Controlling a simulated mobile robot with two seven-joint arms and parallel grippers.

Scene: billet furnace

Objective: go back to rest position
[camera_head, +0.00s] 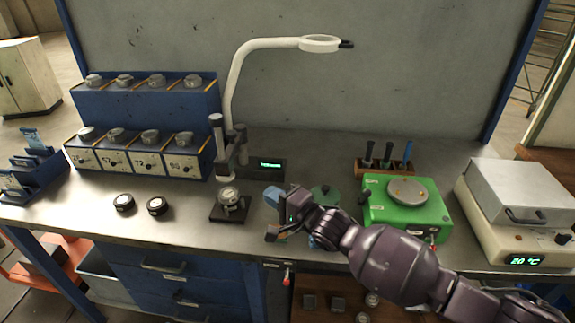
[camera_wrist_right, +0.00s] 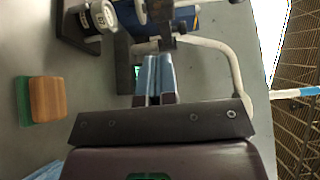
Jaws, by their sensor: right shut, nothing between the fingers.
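My right arm comes in from the lower right in the head view, and its gripper (camera_head: 273,197) is above the middle of the workbench (camera_head: 330,160). In the right wrist view the two blue-grey fingers of the right gripper (camera_wrist_right: 153,76) lie together, shut with nothing between them. The fingers point toward a gauge stand (camera_head: 217,150), which also shows at the top left of the wrist view (camera_wrist_right: 92,18). My left gripper is not in view.
A green device (camera_head: 410,222) with a round plate stands right of the gripper, with a white heater box (camera_head: 520,195) beyond. Two round gauges (camera_head: 157,206) lie left. A blue rack (camera_head: 150,95) holds several knobbed weights.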

